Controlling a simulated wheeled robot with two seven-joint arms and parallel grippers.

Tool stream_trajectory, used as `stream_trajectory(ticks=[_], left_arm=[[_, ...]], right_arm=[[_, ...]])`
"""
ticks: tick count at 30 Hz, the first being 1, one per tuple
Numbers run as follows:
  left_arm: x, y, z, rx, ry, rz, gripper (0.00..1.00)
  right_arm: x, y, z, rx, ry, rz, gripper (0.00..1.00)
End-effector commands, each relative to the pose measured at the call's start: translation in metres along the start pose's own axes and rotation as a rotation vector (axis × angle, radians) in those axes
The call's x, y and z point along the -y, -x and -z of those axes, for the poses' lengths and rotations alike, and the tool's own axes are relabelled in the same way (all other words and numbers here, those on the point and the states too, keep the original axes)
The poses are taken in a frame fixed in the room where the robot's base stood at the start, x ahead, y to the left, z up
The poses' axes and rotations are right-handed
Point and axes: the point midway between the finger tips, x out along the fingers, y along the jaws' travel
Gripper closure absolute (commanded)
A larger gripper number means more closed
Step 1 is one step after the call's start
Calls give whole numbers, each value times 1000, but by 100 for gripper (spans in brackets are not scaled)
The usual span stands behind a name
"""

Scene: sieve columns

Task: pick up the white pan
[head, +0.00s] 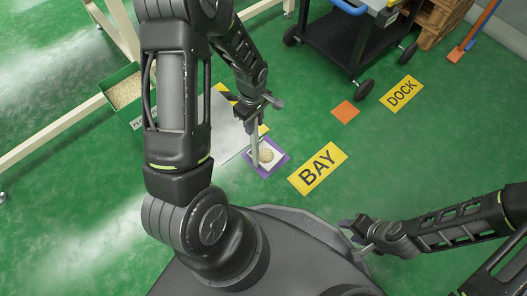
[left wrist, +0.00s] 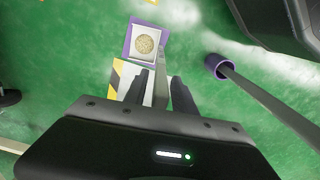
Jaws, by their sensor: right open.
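The white pan (head: 266,155) holds a round heap of tan grain and sits on a purple-edged square on the floor. It also shows in the left wrist view (left wrist: 138,53), beyond the fingertips. A narrow grey upright bar, seemingly the pan's handle (left wrist: 164,62), rises at its side toward my left gripper. My left gripper (left wrist: 159,76) has its fingers apart, with the bar showing between them; I cannot tell whether they touch it. In the head view my left gripper (head: 262,103) is above the pan. My right gripper (head: 361,235) is open and empty at lower right, away from the pan.
A pale plate with hazard stripes (head: 228,125) lies left of the pan. A yellow BAY sign (head: 317,168), orange square (head: 345,112) and DOCK sign (head: 401,92) lie flat. A black cart (head: 355,42) and green grain bin (head: 124,93) stand behind. A purple-ended pole (left wrist: 255,92) is right in the wrist view.

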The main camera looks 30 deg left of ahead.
Motion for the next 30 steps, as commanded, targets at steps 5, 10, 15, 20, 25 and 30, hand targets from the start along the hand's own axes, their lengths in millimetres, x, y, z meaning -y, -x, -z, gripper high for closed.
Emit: stream_trajectory(ticks=[5,10,15,20,25,30], left_arm=[[0,0,0,0,0,0,84],[0,0,0,0,0,0,98],[0,0,0,0,0,0,100],[0,0,0,0,0,0,100],[0,0,0,0,0,0,100],[0,0,0,0,0,0,100]], right_arm=[[0,0,0,0,0,0,53],[0,0,0,0,0,0,53],[0,0,0,0,0,0,53],[0,0,0,0,0,0,53],[0,0,0,0,0,0,53],[0,0,0,0,0,0,53]])
